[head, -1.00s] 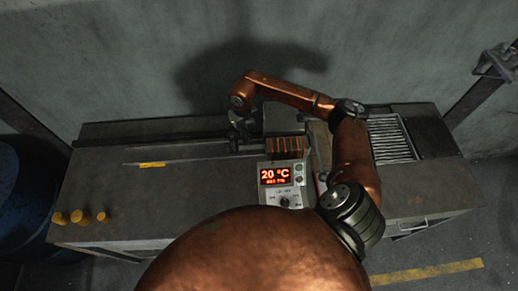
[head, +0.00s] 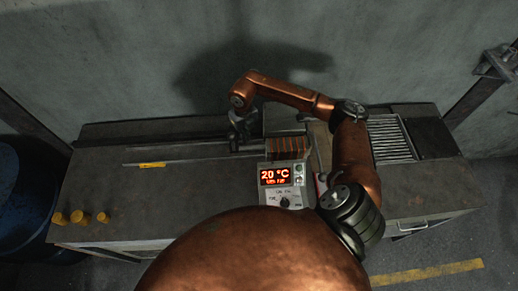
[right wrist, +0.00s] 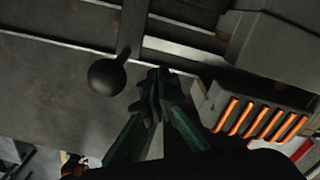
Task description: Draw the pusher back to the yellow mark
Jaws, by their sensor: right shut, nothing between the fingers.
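The pusher's black ball knob (right wrist: 107,77) on a dark rod shows in the right wrist view, left of my right gripper (right wrist: 155,80). The gripper's fingers are together and empty, apart from the knob. In the head view my right gripper (head: 238,135) hangs over the rail at the back of the bench, left of the heater, and the knob cannot be made out there. The yellow mark (head: 152,165) lies on the bench top, well left of the gripper. My left gripper is not in view.
The heater with glowing orange slots (right wrist: 262,117) is close right of the gripper. A control box (head: 283,180) reads 20 °C. Several yellow pegs (head: 78,217) stand at the bench's front left. A slatted rack (head: 392,138) is at the right. The bench top around the mark is clear.

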